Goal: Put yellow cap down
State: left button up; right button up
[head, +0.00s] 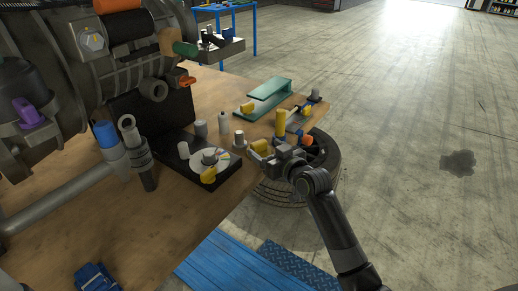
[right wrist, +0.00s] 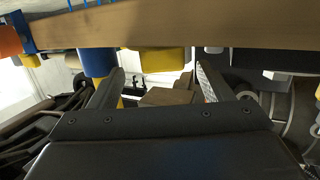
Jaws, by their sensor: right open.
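Several yellow parts are in view, and I cannot tell for certain which one is the cap. A short yellow cap-like piece (head: 258,146) sits at the table's front right edge, right beside my right gripper (head: 273,158). In the right wrist view a yellow round piece (right wrist: 162,60) shows beyond and between the fingers of my right gripper (right wrist: 160,82), apparently against the table. The fingers are spread apart, with nothing clamped. The gripper body hides part of the scene in the head view. My left gripper is not in view.
A tall yellow cylinder (head: 280,123) stands close behind the right gripper, with an orange piece (head: 307,140) to its right. A dark block with a dial (head: 185,158) lies to the left. A green bracket (head: 268,95) is farther back. The engine (head: 90,60) fills the upper left.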

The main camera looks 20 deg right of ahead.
aim_at(261, 147)
jog(key=shift+x, duration=2.2)
jog(key=shift+s+a, duration=0.1)
jog(key=shift+a, duration=0.1)
jog(key=c, duration=1.1)
notch_tip(261, 147, up, 10)
jog(key=shift+f, duration=0.15)
jog(key=shift+c, duration=0.2)
